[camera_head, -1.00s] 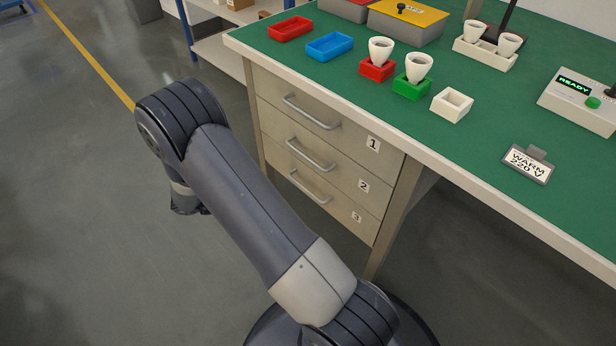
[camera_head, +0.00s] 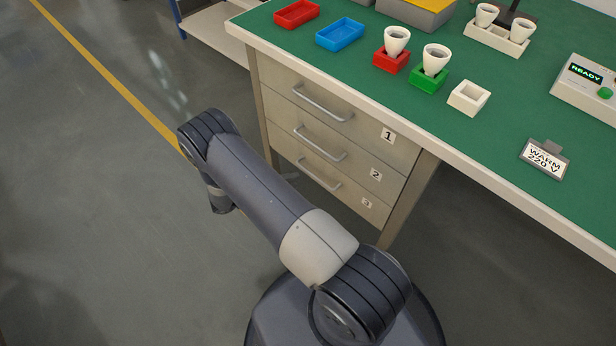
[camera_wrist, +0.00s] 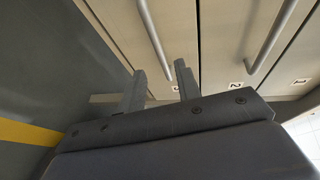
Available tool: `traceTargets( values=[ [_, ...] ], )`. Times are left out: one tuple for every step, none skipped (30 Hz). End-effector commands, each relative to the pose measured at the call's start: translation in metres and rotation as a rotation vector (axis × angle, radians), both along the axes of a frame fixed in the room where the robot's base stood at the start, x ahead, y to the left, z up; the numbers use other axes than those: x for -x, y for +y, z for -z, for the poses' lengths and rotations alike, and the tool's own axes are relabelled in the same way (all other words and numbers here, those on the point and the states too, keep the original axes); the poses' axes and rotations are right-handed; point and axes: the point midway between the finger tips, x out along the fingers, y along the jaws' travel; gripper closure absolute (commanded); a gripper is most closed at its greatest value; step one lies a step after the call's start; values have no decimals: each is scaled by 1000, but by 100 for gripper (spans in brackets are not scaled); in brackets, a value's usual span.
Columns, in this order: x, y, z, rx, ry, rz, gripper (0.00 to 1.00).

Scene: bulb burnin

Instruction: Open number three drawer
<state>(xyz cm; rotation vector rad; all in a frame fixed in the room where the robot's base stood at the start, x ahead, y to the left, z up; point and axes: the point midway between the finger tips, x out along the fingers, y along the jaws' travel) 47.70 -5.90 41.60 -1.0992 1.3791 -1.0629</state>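The number three drawer (camera_head: 350,195) is the lowest of three in the bench cabinet. It looks shut, its front in line with the drawers above. Its grey bar handle (camera_head: 319,174) is visible in the head view, with the label 3 (camera_head: 367,203) to the right. In the wrist view, the handle that appears to be drawer three's (camera_wrist: 152,35) runs down towards the gap between my fingers. My gripper (camera_wrist: 159,68) is open and empty, with its two fingers apart. Whether the handle lies between them in depth I cannot tell. My arm hides the gripper in the head view.
Drawer two (camera_head: 355,165) and drawer one (camera_head: 365,125) are above, both shut with similar handles. The green bench top (camera_head: 480,130) overhangs them and carries trays, bulbs in holders and a tester. A bench leg (camera_head: 405,205) stands right of the drawers. Floor at left is clear.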

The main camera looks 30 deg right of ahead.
Motion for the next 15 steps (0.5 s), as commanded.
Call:
traceTargets(
  values=[
    [2,-12,3,-1,1,5,68],
    [2,-17,4,-1,1,4,68],
    [2,-24,6,-1,2,4,68],
    [2,-29,6,-1,1,4,68],
    [3,-34,7,-1,1,4,68],
    [3,-40,8,-1,1,4,68],
    [3,-44,9,-2,0,3,68],
    [3,-47,10,-1,-1,2,68],
    [3,-51,10,-1,-1,2,68],
    [4,-54,11,-1,-1,2,68],
    [4,-56,11,-1,-1,2,68],
    [4,-58,11,-1,-1,1,68],
    [4,-59,12,-1,-1,1,68],
    [4,-60,12,-1,-1,0,68],
    [4,-61,12,-1,-1,0,68]
  ],
)
